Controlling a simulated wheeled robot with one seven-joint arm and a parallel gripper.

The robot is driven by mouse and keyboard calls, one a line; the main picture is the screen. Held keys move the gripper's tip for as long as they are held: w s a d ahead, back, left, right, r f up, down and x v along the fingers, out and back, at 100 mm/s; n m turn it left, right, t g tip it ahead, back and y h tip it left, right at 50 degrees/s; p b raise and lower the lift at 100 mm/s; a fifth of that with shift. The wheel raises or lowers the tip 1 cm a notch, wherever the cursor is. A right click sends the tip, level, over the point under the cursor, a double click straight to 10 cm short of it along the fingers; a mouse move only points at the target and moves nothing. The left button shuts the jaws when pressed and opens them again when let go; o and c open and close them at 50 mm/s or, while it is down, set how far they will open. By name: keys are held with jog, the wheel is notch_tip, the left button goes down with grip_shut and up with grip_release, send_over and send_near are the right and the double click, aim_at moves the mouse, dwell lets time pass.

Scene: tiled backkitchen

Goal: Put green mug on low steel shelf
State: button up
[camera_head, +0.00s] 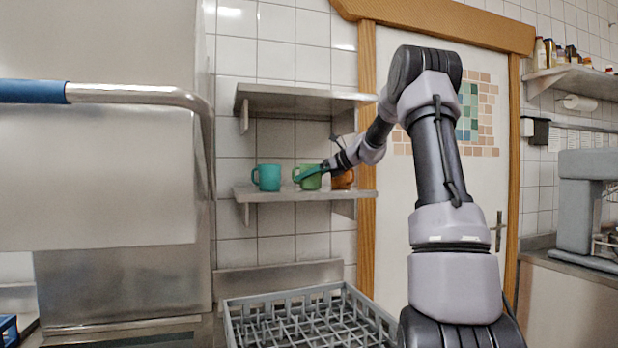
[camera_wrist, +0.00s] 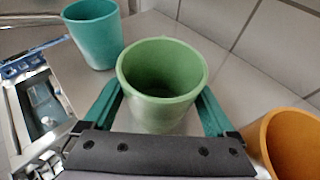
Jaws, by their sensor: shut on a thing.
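The green mug (camera_head: 308,177) is upright at the low steel shelf (camera_head: 290,195), between a teal mug and an orange mug. In the wrist view the green mug (camera_wrist: 162,80) is between the two teal fingers of my gripper (camera_wrist: 160,108). My gripper (camera_head: 312,173) reaches in from the right in the head view and is shut on the green mug. The mug's base appears at the level of the shelf top; I cannot tell whether it touches.
The teal mug (camera_head: 267,177) stands left of the green mug, and the orange mug (camera_head: 343,179) is close on its right. An upper steel shelf (camera_head: 300,100) hangs above. A grey dish rack (camera_head: 232,318) is below. A steel machine with a bar handle (camera_head: 140,95) is at left.

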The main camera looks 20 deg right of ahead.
jog(key=shift+f, duration=0.1)
jog(key=o, duration=1.3)
